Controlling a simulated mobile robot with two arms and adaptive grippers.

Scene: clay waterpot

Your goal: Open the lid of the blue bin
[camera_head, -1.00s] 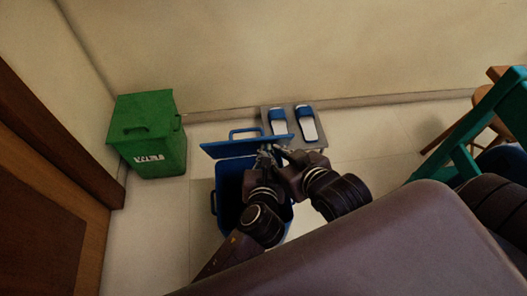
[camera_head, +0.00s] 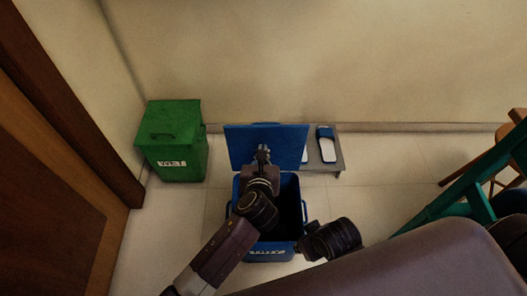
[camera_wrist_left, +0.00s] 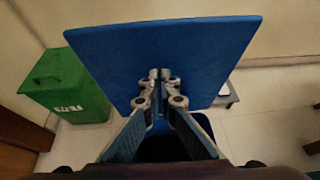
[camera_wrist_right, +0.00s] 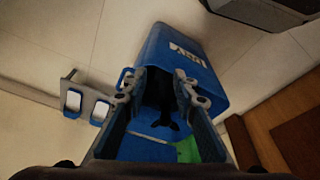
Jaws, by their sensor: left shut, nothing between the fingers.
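The blue bin (camera_head: 272,252) stands on the floor with its dark inside showing. Its blue lid (camera_head: 240,143) is raised up behind the opening, its broad face towards me, and fills the middle of the left wrist view (camera_wrist_left: 110,55). My left gripper (camera_head: 262,150) is shut and empty in front of the lid, above the bin; I cannot tell if it touches the lid. My right gripper (camera_wrist_right: 155,77) is open and empty, with the bin (camera_wrist_right: 190,40) in front of it in the right wrist view. In the head view its fingers are hard to make out beside the bin's right side.
A green bin (camera_head: 178,150), its lid closed, stands left of the blue one near the wall. A grey low rack (camera_head: 340,160) with blue-and-white slippers (camera_head: 326,148) is behind right. A brown door (camera_head: 50,200) is left, a teal chair (camera_head: 470,195) right. Floor between is clear.

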